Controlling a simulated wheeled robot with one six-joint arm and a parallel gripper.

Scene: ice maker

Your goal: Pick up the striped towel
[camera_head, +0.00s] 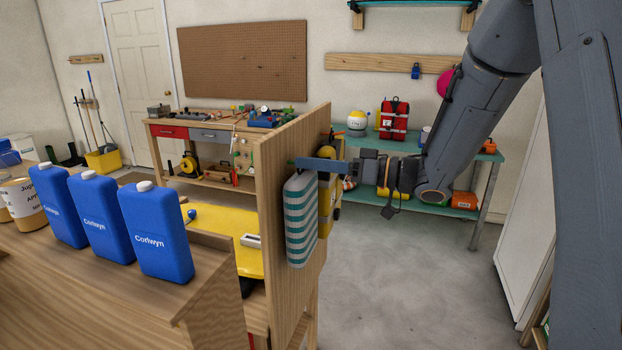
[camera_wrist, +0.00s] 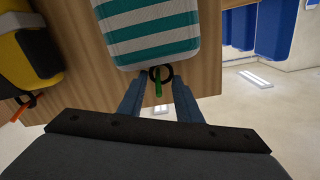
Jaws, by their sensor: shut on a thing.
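The striped towel (camera_head: 300,220), teal and white, hangs upright beside the right face of a wooden panel (camera_head: 275,190) in the head view. My gripper (camera_head: 296,164) reaches in from the right at the towel's top. In the wrist view my gripper (camera_wrist: 160,82) has its fingers on either side of the ring. It is shut on the towel at this ring end; the exact contact is unclear.
A yellow and black item (camera_head: 327,190) hangs just behind the towel on the panel. Blue jugs (camera_head: 155,230) stand on a wooden shelf at left. A teal table (camera_head: 460,213) with a red bag (camera_head: 394,118) stands behind my arm. The floor (camera_head: 400,290) at right is clear.

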